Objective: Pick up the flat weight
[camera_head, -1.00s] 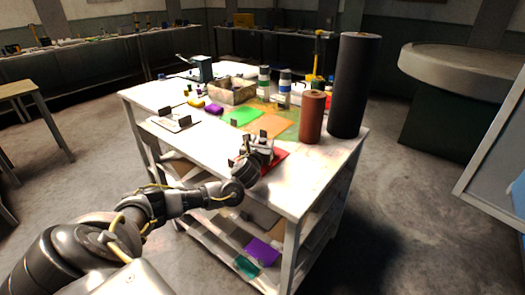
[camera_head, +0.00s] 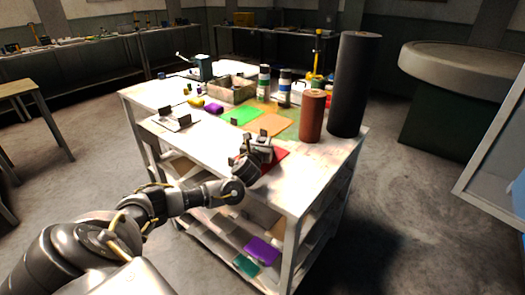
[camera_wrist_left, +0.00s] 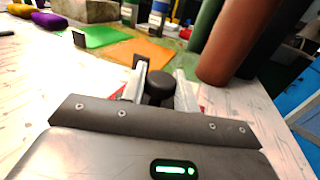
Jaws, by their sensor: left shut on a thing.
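My left gripper (camera_head: 262,141) is low over the near part of the white worktable, above a red sheet (camera_head: 277,157). In the left wrist view its two pale fingers (camera_wrist_left: 160,80) stand on either side of a dark, round-topped thing (camera_wrist_left: 158,88), which looks like the knob of the flat weight. The gripper is shut on it. The lower part of the weight is hidden behind the gripper body, so I cannot tell whether it touches the sheet. My right gripper is not in view.
A brown roll (camera_head: 311,116) and a tall black roll (camera_head: 354,85) stand upright to the right. Orange (camera_head: 270,124) and green (camera_head: 241,115) sheets lie behind the gripper. Small dark upright plates stand near them. A wooden box (camera_head: 232,92) is farther back. The front right tabletop is clear.

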